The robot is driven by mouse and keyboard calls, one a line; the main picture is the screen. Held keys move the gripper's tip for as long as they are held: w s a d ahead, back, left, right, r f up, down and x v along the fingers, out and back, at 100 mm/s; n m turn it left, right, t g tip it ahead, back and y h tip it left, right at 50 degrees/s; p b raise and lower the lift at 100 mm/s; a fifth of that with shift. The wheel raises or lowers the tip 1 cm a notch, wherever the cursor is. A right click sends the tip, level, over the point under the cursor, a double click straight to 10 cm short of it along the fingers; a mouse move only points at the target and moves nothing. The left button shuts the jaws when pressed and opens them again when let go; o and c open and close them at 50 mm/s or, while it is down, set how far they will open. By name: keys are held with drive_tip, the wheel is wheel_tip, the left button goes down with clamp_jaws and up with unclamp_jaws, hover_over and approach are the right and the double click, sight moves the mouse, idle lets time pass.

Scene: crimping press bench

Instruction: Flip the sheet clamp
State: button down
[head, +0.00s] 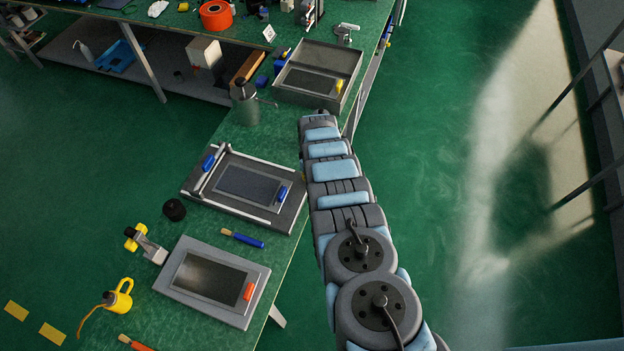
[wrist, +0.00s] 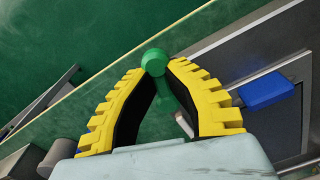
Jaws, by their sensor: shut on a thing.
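In the wrist view, my gripper (wrist: 160,75) has yellow-ribbed fingers with black inner pads, shut on a green lever with a round knob (wrist: 154,61). I take the lever to be the sheet clamp's handle. The knob sticks out beyond the fingertips, and the stem runs down between the fingers. The lever's base is hidden by my gripper. A blue block (wrist: 266,91) lies to the right on a grey metal frame with a dark panel, apart from the fingers. In the head view, my arm hides the gripper and the green lever.
In the head view, a framed station (head: 246,183) with blue handles stands left of my arm. A grey tray (head: 285,93) is behind it, and a station with a red handle (head: 249,291) is in front. A screwdriver-like blue tool (head: 248,240) lies between. Open floor is right of my arm.

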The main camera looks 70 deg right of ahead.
drive_tip(key=shift+d+n, duration=0.2)
drive_tip(key=shift+n, duration=0.5)
drive_tip(key=c, duration=1.1)
unclamp_jaws()
